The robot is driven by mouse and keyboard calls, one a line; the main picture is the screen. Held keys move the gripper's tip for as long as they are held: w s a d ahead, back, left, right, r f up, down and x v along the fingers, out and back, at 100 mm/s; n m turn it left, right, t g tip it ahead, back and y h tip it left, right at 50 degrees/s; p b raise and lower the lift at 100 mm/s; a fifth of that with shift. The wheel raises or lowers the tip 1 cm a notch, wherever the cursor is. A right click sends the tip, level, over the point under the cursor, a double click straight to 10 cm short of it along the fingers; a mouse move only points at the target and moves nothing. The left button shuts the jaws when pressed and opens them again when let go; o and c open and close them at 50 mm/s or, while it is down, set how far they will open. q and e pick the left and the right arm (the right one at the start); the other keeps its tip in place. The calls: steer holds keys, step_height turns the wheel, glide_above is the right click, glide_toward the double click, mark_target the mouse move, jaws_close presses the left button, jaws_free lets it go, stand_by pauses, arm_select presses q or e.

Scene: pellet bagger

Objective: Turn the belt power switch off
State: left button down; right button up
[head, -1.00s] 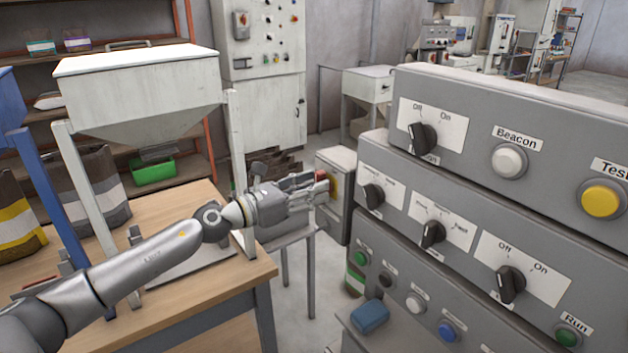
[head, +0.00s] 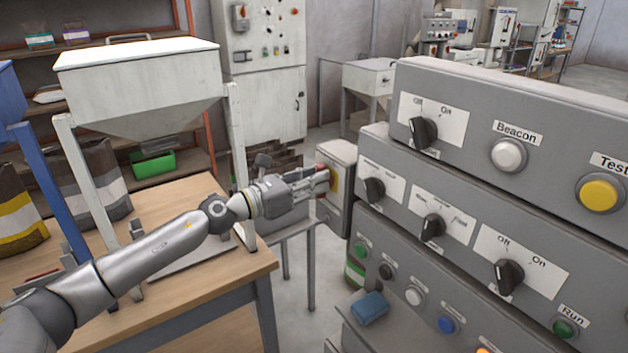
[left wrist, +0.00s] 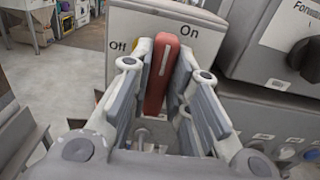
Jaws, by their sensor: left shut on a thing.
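The belt power switch is a red rotary handle (left wrist: 161,80) with a white line, on a grey box (head: 342,158) at the left end of the control panels. In the left wrist view, the box face (left wrist: 140,22) reads Off at the left and On at the upper right. The handle stands nearly upright between these labels, its top leaning slightly right. My left gripper (head: 322,179) is shut on the handle, with a finger on each side in the left wrist view (left wrist: 163,72). The fingers hide most of the handle in the head view. My right gripper is not in view.
Stacked grey panels with knobs and buttons (head: 480,110) stand close on the right. A wooden table (head: 190,290) lies under my left arm, with a white hopper (head: 140,85) above it. A blue block (head: 370,308) rests on a low surface below the panels.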

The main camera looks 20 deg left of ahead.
arm_select(q)
steer(key=shift+r, duration=0.1)
steer(key=shift+w+a+f+n+p, duration=0.15)
steer(key=shift+n+p, duration=1.6)
steer(key=shift+n, duration=1.2)
steer(key=shift+w+a+f+n+p, duration=0.1)
steer(key=shift+n+p, duration=1.7)
steer(key=shift+n, duration=1.1)
steer(key=shift+w+a+f+n+p, duration=0.15)
steer(key=shift+n+p, duration=1.6)
steer(key=shift+n, duration=1.2)
steer(key=shift+s+d, duration=0.1)
steer(key=c, duration=1.4)
jaws_free()
steer(key=shift+o, duration=0.2)
steer(key=shift+f, duration=0.1)
